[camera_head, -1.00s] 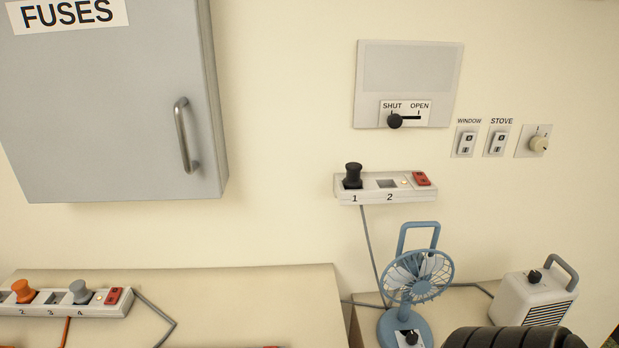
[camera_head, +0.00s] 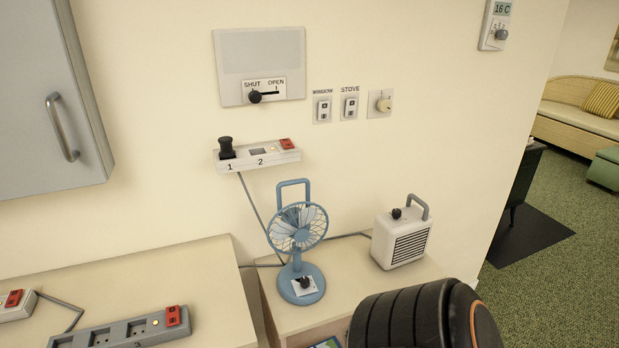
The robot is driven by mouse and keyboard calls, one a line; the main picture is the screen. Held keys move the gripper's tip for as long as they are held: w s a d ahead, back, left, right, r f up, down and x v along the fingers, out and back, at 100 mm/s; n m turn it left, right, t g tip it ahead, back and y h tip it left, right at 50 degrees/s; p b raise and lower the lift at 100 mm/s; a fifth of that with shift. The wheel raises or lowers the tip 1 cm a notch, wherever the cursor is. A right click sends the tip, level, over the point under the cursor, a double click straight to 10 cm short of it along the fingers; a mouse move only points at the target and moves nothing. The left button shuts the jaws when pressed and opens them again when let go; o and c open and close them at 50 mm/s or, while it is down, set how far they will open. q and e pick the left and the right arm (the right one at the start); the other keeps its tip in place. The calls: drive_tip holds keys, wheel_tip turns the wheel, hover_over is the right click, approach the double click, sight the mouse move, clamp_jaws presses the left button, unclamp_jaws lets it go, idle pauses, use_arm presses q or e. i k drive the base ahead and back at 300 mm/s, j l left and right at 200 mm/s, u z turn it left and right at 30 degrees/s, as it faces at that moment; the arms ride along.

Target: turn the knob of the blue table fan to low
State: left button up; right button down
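The blue table fan (camera_head: 298,229) stands upright on a light wooden cabinet top (camera_head: 345,264) against the wall. Its round cage faces me and a blue handle loop rises behind it. Its black knob (camera_head: 304,282) sits on a white plate on the round base; the setting marks are too small to read. A black ribbed part of my own arm shows at the bottom, right of the fan. Neither of my grippers shows in the head view.
A white heater (camera_head: 401,238) stands right of the fan. Above the fan, a wall power strip (camera_head: 257,156) holds a black plug in socket 1. A grey power strip (camera_head: 122,332) lies on the left counter (camera_head: 205,275). Open green carpet (camera_head: 545,275) lies at the right.

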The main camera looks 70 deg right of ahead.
sight(304, 281)
drive_tip(key=k+z, duration=0.1)
drive_tip(key=z, duration=1.9)
